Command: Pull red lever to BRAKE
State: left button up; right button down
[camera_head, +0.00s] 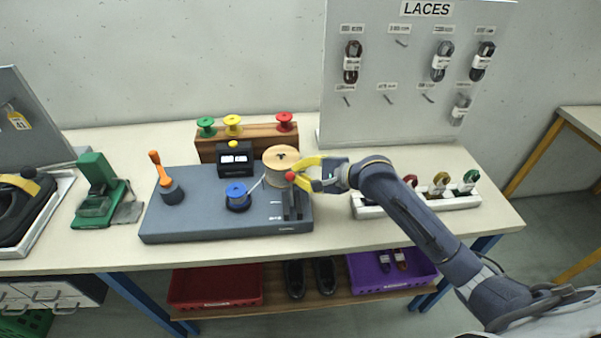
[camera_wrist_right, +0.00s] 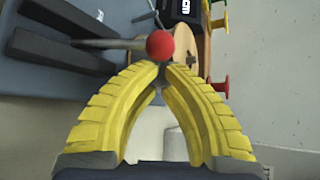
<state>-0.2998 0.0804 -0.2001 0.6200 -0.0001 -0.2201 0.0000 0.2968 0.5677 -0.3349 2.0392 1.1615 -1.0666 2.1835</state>
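The red lever's round knob (camera_head: 290,176) stands over the dark slotted block at the right end of the grey base (camera_head: 190,228). The right wrist view shows the red knob (camera_wrist_right: 160,45) on a grey rod (camera_wrist_right: 105,44) that leans out from the slot. My right gripper (camera_head: 297,174) comes from the right, its yellow fingers nearly together at the tips. In the wrist view the fingertips (camera_wrist_right: 161,68) are right at the knob's near side; I cannot tell whether they pinch it. The small labels by the slot are unreadable. My left gripper is out of view.
A wooden spool (camera_head: 281,158) stands close behind the knob. A white rack (camera_head: 452,202) lies right, under my right arm. The laces board (camera_head: 365,100) stands behind.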

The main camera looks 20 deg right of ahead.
jog(key=shift+s+r, duration=0.2)
jog(key=shift+s+a+r+n+t, duration=0.1)
jog(key=shift+s+r+n+t, duration=0.2)
jog(key=shift+n+t, duration=0.25)
jog(key=shift+s+a+r+n+t+y, duration=0.15)
jog(key=shift+s+r+n+t+y, duration=0.35)
jog(key=shift+s+t, duration=0.25)
jog(key=s+a+n+t+y, duration=0.1)
jog(key=s+n+t, duration=0.1)
jog(key=s, duration=0.4)
jog(key=shift+r+n, duration=0.35)
jog(key=shift+r, duration=0.1)
jog(key=shift+s+a, duration=0.1)
jog(key=shift+s, duration=0.1)
dwell(0.4)
